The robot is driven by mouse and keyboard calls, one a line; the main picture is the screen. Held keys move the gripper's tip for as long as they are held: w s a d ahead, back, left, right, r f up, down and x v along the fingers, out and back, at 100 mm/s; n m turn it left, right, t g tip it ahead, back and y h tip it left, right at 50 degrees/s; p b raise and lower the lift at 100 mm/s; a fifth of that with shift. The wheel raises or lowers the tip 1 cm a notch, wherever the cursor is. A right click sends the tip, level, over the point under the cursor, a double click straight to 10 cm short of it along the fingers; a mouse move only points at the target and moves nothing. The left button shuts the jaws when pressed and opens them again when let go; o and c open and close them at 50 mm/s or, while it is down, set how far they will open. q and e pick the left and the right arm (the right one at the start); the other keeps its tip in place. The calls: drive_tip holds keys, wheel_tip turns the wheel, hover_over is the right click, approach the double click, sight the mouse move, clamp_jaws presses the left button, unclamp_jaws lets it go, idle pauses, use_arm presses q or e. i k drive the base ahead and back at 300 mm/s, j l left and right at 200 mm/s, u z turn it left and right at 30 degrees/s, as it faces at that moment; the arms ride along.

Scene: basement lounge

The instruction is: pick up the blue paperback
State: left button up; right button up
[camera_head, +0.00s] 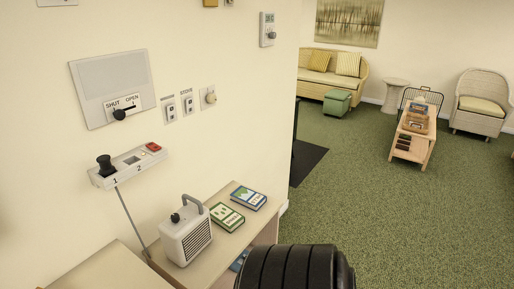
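A blue-and-white book (248,196) lies flat at the far right end of the low wooden cabinet top (216,250) along the left wall. A green book (227,217) lies just in front of it, with a small gap or touching; I cannot tell which. Another blue item (239,261) shows partly on a shelf below the top, mostly hidden. Whether any of these is a paperback is too small to tell. Neither of my grippers is in view.
A white portable heater-like box (186,232) stands left of the books. A wall bracket with a black knob (122,168) sits above. A black ribbed shape covers the bottom middle. Green carpet (370,215) is open to the right; a wooden table (427,140) holds small items farther off.

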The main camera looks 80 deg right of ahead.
sight(253, 200)
drive_tip(key=k+l+z, duration=0.1)
drive_tip(key=z, duration=0.25)
drive_tip(key=l+z, duration=0.15)
drive_tip(key=z, duration=0.2)
drive_tip(key=k+l+z, duration=0.1)
drive_tip(key=z, duration=1.35)
drive_tip(key=i+l+u, duration=0.1)
drive_tip(key=i+l, duration=0.2)
drive_tip(key=l, duration=0.25)
drive_tip(key=j+u, duration=0.05)
